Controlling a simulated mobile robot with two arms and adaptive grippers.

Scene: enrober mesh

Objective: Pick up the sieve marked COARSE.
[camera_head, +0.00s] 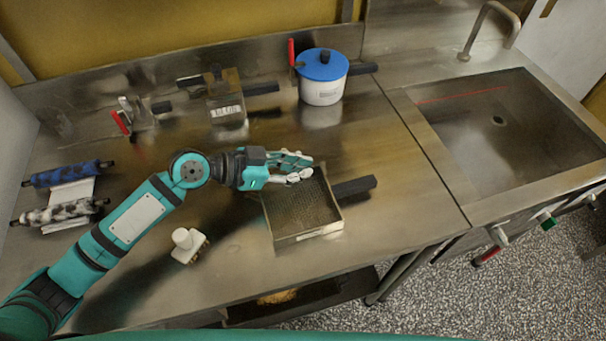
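A square metal-framed sieve (302,211) lies flat on the steel counter in the middle of the view. Its black handle (355,187) points to the right. No COARSE mark is readable on it. My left gripper (303,167) is over or at its far edge, fingers pointing right and hiding part of that edge. I cannot tell whether it touches the frame or how far apart the fingers are. A box-like metal piece (226,107) with a white label and black handles stands farther back; its label is too small to read. My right gripper is not in view.
A white pot with a blue lid (323,77) stands at the back. A white knobbed tool (187,245) sits front left, two patterned rollers (68,176) far left, and a red-handled clamp (130,119) behind. A sink (495,125) is at right. The counter right of the sieve handle is clear.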

